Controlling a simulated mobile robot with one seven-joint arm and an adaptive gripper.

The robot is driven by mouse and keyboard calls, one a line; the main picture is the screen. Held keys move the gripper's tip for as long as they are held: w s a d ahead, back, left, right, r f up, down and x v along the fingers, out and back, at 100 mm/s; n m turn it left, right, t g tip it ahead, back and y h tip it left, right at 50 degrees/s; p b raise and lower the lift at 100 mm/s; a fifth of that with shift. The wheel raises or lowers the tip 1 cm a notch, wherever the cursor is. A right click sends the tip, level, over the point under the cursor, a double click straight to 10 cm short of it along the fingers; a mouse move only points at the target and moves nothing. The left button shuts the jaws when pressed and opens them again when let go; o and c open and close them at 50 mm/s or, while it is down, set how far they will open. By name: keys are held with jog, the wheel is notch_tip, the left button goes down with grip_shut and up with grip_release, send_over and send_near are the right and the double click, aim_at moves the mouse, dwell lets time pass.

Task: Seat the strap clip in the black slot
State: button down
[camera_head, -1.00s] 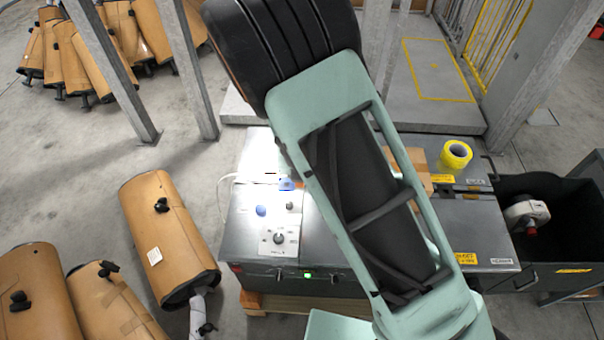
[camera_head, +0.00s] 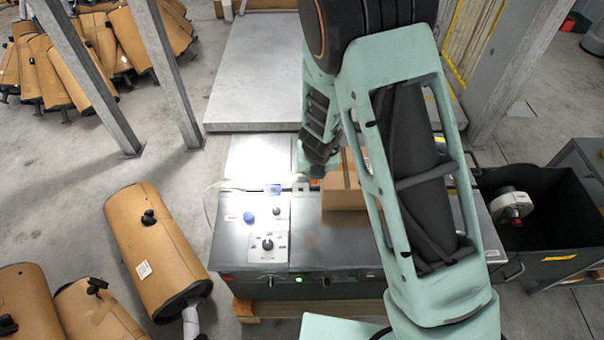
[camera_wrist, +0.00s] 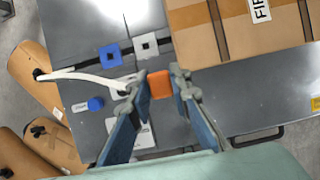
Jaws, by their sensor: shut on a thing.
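An orange block (camera_wrist: 159,84), which looks like the strap clip, sits between the fingertips of my gripper (camera_wrist: 156,80). The gripper is shut on it, above the grey metal machine top (camera_wrist: 75,30). A white strap (camera_wrist: 95,82) runs in from the left and passes behind the left finger; its join to the clip is hidden. A blue square piece (camera_wrist: 111,55) and a whitish square piece (camera_wrist: 146,46), each with a dark centre, lie on the top just beyond the clip. I cannot make out for certain which opening is the black slot. In the head view, the arm partly hides my gripper (camera_head: 315,172).
A cardboard box (camera_wrist: 240,30) stands right of the square pieces, close to my gripper. A blue knob (camera_wrist: 95,103) and a control panel (camera_head: 268,247) are at the machine's front left. A black bin (camera_head: 550,225) is at right. Brown mufflers (camera_head: 155,250) lie on the floor at left.

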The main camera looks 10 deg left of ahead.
jog(key=w+d+b, duration=0.4)
jog(key=w+d, duration=0.1)
jog(key=d, duration=0.6)
jog(key=w+d+b, duration=0.4)
jog(key=w+d, duration=0.2)
jog(key=d, duration=0.6)
jog(key=w+d+b, duration=0.4)
jog(key=w+d, duration=0.1)
jog(key=d, duration=0.6)
jog(key=w+d+f+b, duration=0.1)
jog(key=d+f+b, duration=0.5)
jog(key=f, duration=0.6)
jog(key=shift+w+d, duration=0.4)
jog(key=shift+d, duration=0.35)
jog(key=shift+f, duration=0.15)
jog(key=shift+f+b, duration=1.35)
jog(key=shift+f, duration=0.9)
jog(key=shift+p, duration=0.5)
jog(key=shift+f+b, duration=0.3)
jog(key=shift+f, duration=0.1)
